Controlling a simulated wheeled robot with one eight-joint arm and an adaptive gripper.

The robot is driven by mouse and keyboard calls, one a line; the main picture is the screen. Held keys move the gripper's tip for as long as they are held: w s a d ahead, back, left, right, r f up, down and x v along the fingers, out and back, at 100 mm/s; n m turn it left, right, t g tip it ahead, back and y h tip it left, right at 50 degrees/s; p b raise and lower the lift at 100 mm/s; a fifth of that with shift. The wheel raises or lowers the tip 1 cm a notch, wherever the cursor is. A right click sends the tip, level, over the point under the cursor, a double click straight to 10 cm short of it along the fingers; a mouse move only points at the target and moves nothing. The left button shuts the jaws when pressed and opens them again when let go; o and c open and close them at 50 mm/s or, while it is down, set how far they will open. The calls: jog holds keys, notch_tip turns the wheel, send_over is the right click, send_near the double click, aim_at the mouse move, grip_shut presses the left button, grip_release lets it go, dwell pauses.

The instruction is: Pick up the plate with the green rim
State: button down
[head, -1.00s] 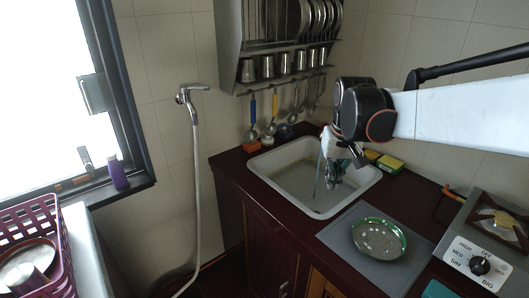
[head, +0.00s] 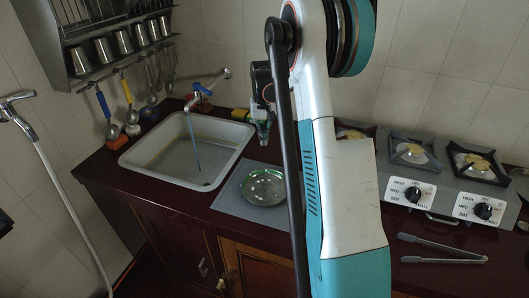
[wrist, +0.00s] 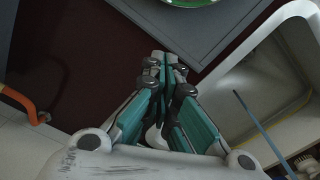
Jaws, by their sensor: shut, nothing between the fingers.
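The plate with the green rim (head: 264,187) lies flat on a grey mat (head: 232,200) on the dark red counter, right of the sink. In the wrist view only the edge of the plate (wrist: 190,2) shows at the top, cut off by the frame. My gripper (wrist: 170,62) is shut and empty, its fingertips together, apart from the plate. In the head view my gripper (head: 263,132) is small and partly hidden by my arm, behind the plate near the sink's right back corner. My arm hides the mat's right side.
The white sink (head: 150,165) with a running tap (head: 200,92) is left of the mat. A stove (head: 440,185) with knobs is on the right, with metal tongs (head: 440,248) in front. A utensil rack (head: 100,60) hangs at left. An orange pipe (wrist: 25,105) shows in the wrist view.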

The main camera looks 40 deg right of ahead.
aim_at(266, 178)
notch_tip(266, 178, down, 10)
jog(key=b, duration=0.3)
jog(key=shift+r, duration=0.2)
jog(key=s+a, duration=0.1)
jog(key=s+a+b, duration=0.1)
jog(key=shift+s, duration=0.3)
jog(key=shift+s+a+r, duration=0.1)
jog(key=shift+s+a, duration=0.1)
jog(key=shift+s, duration=0.15)
jog(key=shift+s+a, duration=0.5)
jog(key=shift+s, duration=0.25)
jog(key=shift+s+a, duration=0.5)
jog(key=shift+s, duration=0.25)
jog(key=shift+s+a, duration=0.5)
jog(key=shift+s, duration=0.25)
